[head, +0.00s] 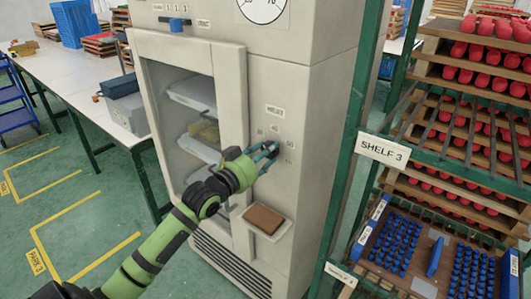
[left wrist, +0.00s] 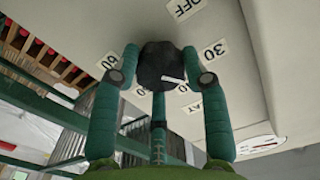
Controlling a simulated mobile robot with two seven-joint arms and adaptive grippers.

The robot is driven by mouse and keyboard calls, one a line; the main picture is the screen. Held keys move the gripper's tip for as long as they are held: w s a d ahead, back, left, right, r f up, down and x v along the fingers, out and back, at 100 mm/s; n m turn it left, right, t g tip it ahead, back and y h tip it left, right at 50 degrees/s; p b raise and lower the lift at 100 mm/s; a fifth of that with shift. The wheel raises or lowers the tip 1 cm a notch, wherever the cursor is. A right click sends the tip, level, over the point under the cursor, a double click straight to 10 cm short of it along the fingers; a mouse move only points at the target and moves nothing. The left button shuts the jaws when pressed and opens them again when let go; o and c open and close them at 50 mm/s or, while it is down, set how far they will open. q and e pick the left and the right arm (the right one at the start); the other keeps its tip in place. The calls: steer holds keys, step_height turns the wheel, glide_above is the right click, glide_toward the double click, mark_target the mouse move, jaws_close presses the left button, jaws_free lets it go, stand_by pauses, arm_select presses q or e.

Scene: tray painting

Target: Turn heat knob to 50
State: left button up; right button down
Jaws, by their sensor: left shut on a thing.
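The heat knob (left wrist: 160,62) is round and black, on the cabinet's pale front panel. My left gripper (left wrist: 162,78) is shut on it, with a green finger on each side, in the left wrist view. A small white mark shows on the knob's face near its lower right edge. Labels reading OFF (left wrist: 186,7) and 30 (left wrist: 213,52) sit around the knob; other labels are partly hidden by fingers. In the head view my left gripper (head: 267,152) reaches the panel and mostly hides the knob. My right gripper is out of view.
The tall cabinet (head: 308,95) has a glass door (head: 183,90) with trays inside. A brown pad (head: 263,219) sits on a small ledge below the knob. A green-framed rack (head: 349,130) stands close on the right. A long table (head: 75,75) is at left.

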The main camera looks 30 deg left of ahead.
arm_select(q)
steer(key=m+p, duration=0.2)
steer(key=m, duration=1.6)
steer(key=shift+m, duration=0.6)
steer(key=o, duration=1.2)
steer(key=shift+c, duration=0.2)
steer(key=s+a, duration=0.1)
steer(key=s, duration=1.1)
